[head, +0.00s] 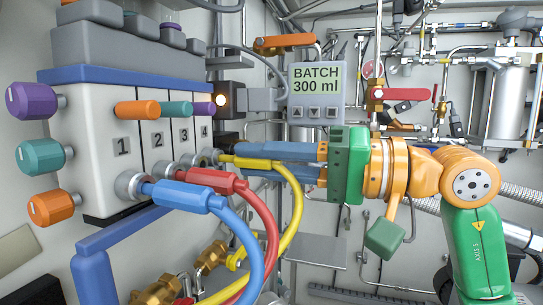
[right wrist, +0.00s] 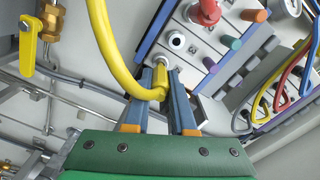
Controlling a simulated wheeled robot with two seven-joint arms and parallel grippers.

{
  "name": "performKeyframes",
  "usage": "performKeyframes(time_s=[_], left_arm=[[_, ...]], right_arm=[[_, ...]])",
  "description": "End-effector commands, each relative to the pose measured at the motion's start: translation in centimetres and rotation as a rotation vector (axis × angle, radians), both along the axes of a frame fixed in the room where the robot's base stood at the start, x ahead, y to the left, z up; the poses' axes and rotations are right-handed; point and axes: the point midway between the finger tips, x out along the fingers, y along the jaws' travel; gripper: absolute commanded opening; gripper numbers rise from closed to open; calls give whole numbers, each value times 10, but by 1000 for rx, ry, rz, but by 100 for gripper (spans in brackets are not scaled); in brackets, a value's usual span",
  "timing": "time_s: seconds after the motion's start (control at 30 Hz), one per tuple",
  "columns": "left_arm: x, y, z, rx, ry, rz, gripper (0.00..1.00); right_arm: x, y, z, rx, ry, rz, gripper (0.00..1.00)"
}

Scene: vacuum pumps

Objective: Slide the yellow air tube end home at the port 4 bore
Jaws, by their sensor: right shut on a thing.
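The white pump block (head: 102,170) carries ports numbered 1 to 4. My right gripper (head: 262,160) is shut on the yellow air tube end (head: 247,162), its blue fingers on either side of it. The tube end points left at the port 4 bore (head: 208,157), its tip at or very near the collar. In the right wrist view the yellow end (right wrist: 158,90) lines up with the port 4 collar (right wrist: 166,62); I cannot tell how deep it sits. The yellow tube (head: 296,205) curves down from the gripper. My left gripper is not in view.
A blue plug (head: 183,195) is at port 1 and a red plug (head: 212,180) at port 2, close below the yellow end. The port 3 bore (right wrist: 176,40) is empty. Coloured knobs (head: 42,156) jut out at left. A batch display (head: 318,85) stands behind.

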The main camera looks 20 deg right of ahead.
Motion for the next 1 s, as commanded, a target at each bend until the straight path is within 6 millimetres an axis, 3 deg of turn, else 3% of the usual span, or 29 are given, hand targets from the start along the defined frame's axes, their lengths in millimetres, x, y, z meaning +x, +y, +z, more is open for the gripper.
performKeyframes(time_s=[1.0], left_arm=[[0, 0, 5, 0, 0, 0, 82]], right_arm=[[6, 9, 0, 1, -1, 0, 0]])
